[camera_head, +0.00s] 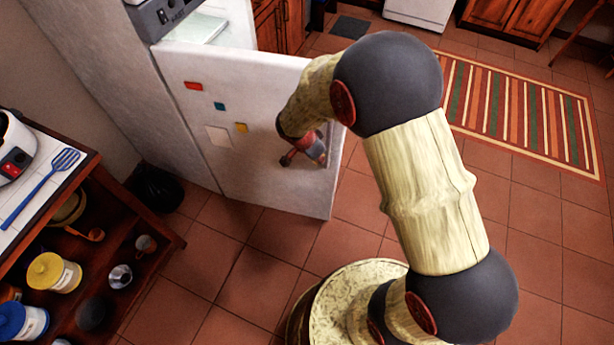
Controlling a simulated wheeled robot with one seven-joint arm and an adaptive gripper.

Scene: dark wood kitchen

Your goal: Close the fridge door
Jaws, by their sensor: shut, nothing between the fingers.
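The white fridge door (262,103) stands open, swung out from the fridge body (108,62) at the upper left. Its outer face, with a few coloured magnets and a pale note, is toward me. My gripper (287,160) is shut and empty, in front of the lower right part of the door face, near its free edge. I cannot tell whether the fingers touch the door. My arm hides part of the door's upper right edge.
A dark wood shelf cart (165,245) with jars, a blue spatula (45,185) and a toaster stands at the left. A black bag (157,188) lies beside the fridge. A striped rug (530,115) is at the upper right. Tiled floor below the door is clear.

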